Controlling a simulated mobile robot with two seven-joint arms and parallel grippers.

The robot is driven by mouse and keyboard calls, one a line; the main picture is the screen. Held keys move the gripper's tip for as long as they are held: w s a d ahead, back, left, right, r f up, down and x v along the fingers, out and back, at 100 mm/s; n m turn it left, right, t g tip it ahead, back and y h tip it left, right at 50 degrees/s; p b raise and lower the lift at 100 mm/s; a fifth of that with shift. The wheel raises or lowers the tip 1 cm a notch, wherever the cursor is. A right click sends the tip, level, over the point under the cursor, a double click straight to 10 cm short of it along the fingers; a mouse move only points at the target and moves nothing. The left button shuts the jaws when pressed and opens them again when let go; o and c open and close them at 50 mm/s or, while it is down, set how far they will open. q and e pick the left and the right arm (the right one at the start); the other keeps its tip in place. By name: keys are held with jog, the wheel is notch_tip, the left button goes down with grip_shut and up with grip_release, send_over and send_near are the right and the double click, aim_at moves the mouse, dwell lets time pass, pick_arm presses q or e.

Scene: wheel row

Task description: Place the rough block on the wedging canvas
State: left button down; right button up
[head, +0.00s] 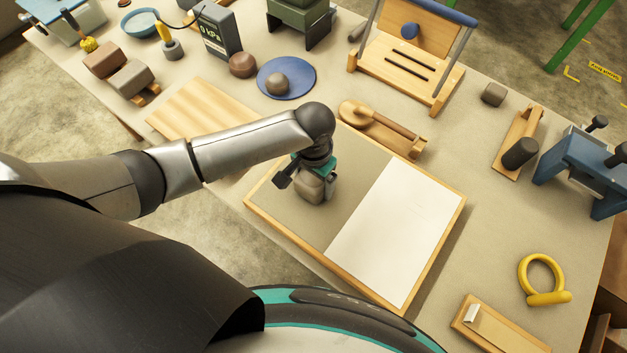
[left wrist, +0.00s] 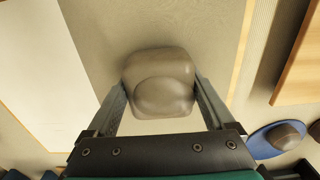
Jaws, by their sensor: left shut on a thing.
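My left gripper (head: 308,176) is shut on a rounded grey-brown block, the rough block (head: 313,190). In the left wrist view the block (left wrist: 158,82) sits between the two fingers of the gripper (left wrist: 160,100). The block is over the grey-beige canvas half (head: 345,165) of a wood-framed board. The canvas (left wrist: 110,25) also shows behind the block in the left wrist view. I cannot tell whether the block touches the canvas. My forearm and hand hide part of the canvas. My right gripper is not in view.
A white panel (head: 398,225) fills the board's right half. A wooden spoon-like tool on a stand (head: 385,125) lies behind the board. A blue disc (head: 303,74) bears a small round lump. A bare wooden board (head: 190,112) lies left. A yellow ring (head: 543,275) lies at right.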

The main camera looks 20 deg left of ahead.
pick_arm(q)
jog(key=shift+f, duration=0.1)
grip_release()
notch_tip(320, 180, up, 12)
jog(key=p, duration=0.3)
dwell(0.4)
